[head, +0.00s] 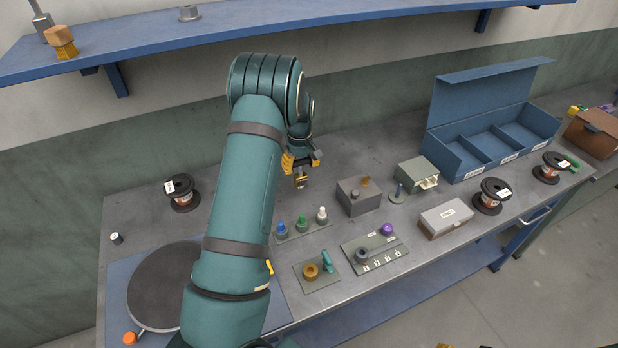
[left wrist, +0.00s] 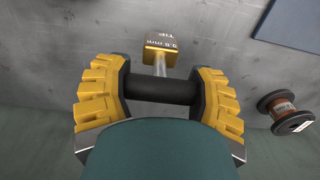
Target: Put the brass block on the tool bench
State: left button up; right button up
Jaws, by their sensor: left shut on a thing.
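The brass block (left wrist: 160,55) is a small golden cube marked "0.8 mm TIP", joined by a pale metal stem to a dark cylindrical handle (left wrist: 160,88). My left gripper (head: 300,164) has its yellow fingers shut on that handle, one at each end, in the left wrist view (left wrist: 162,92). In the head view the brass block (head: 300,182) hangs below the fingers over the grey tool bench (head: 350,148). I cannot tell whether it touches the bench. Only small yellow-and-dark bits, perhaps my right gripper, show at the bottom edge of the head view.
A round dark plate (head: 165,288), wire spools (head: 182,194) and a blue open bin (head: 490,146) are on the bench. A blue shelf (head: 250,22) runs above. Bare bench lies behind the grey box.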

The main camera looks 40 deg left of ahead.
aim_at(301, 175)
pick_arm(q)
notch_tip(301, 175, down, 6)
jog(key=shift+w+a+r, duration=0.1)
dwell(0.4)
jog(key=o, duration=1.4)
notch_tip(301, 175, up, 12)
jog(key=shift+r, duration=0.1)
jog(key=shift+s, duration=0.2)
